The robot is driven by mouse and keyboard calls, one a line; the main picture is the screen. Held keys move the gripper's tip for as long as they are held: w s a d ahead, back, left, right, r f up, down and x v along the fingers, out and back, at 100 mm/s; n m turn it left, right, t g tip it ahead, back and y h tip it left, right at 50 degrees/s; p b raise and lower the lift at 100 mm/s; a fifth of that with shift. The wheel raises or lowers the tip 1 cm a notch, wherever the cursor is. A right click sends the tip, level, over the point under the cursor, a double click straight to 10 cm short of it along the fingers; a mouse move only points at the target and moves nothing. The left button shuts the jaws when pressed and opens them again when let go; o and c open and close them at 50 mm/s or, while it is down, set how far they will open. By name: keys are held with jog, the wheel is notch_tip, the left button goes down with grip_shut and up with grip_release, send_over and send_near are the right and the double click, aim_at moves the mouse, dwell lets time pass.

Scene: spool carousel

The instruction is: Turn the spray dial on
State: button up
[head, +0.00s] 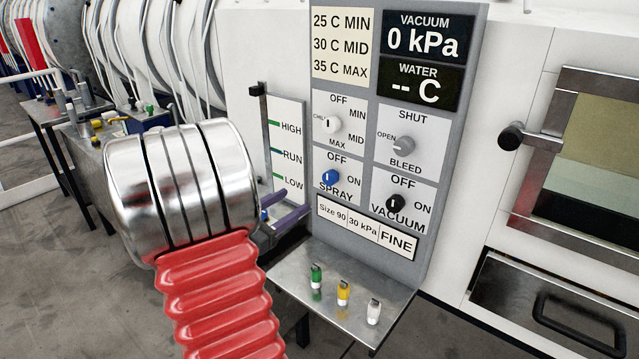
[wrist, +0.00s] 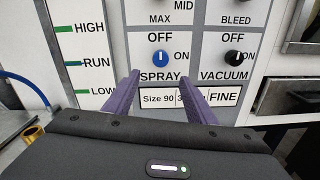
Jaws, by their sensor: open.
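The spray dial is a blue knob (head: 329,178) on the grey control panel, with OFF above it, ON to its right and SPRAY below. In the wrist view the blue spray dial (wrist: 160,58) has its white mark pointing up toward OFF. My gripper (wrist: 162,92) is open and empty, its two purple fingers apart, below and in front of the dial. In the head view my gripper (head: 285,215) is partly hidden by my arm, to the lower left of the dial. The fingers do not appear to touch the dial.
The black vacuum dial (head: 396,203) sits right of the spray dial; the white chill dial (head: 332,124) and grey bleed dial (head: 403,146) are above. A metal shelf (head: 350,312) below holds green, yellow and white small bottles. A level slider (head: 257,90) stands left.

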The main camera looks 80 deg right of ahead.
aim_at(327, 180)
dwell(0.3)
jog(key=x, duration=1.3)
jog(key=shift+s+d, duration=0.2)
jog(key=shift+d, duration=0.15)
jog(key=shift+c, duration=0.6)
jog(key=c, duration=0.9)
